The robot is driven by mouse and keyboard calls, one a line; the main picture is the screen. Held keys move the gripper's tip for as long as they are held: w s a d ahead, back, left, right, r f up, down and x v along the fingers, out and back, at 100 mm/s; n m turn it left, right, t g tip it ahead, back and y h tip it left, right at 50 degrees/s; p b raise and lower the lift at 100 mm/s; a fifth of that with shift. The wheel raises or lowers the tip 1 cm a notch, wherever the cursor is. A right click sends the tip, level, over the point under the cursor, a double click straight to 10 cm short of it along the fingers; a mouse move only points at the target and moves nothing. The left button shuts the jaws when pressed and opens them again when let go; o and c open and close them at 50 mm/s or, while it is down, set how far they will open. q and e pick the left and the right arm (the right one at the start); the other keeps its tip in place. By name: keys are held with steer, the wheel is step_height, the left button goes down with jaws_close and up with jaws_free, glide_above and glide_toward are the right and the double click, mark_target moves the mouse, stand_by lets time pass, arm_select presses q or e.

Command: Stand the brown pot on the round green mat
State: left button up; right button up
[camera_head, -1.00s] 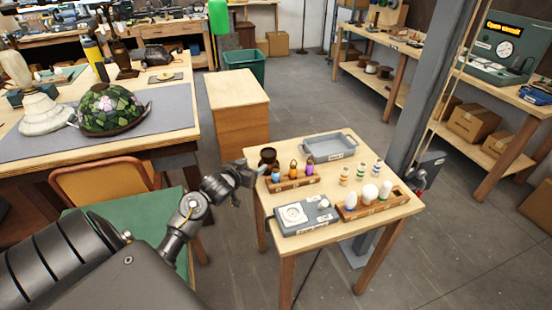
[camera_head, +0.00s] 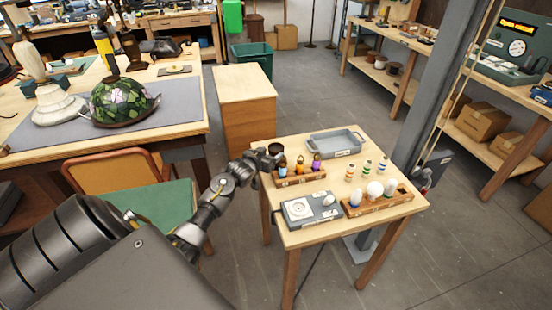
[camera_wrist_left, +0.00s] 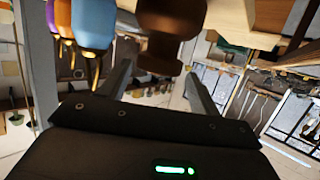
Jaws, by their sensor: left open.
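The brown pot (camera_head: 276,149) is small and dark, at the back left corner of the small wooden table, behind the rack of small bottles. My left gripper (camera_head: 264,157) is at the pot's left side. In the left wrist view the brown pot (camera_wrist_left: 171,30) shows large at the top, in front of and partly between the spread fingers of my left gripper (camera_wrist_left: 158,72). The gripper is open; I cannot tell whether a finger touches the pot. I do not make out a round green mat in either view. My right gripper is not in view.
A wooden rack of bottles (camera_head: 300,179) stands close to the pot. The grey tray (camera_head: 336,145), a grey device (camera_head: 311,210) and a rack with white bulbs (camera_head: 378,203) also crowd the table.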

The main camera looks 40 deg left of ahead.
arm_select(q)
steer(key=shift+x, duration=1.5)
steer(key=c, duration=1.3)
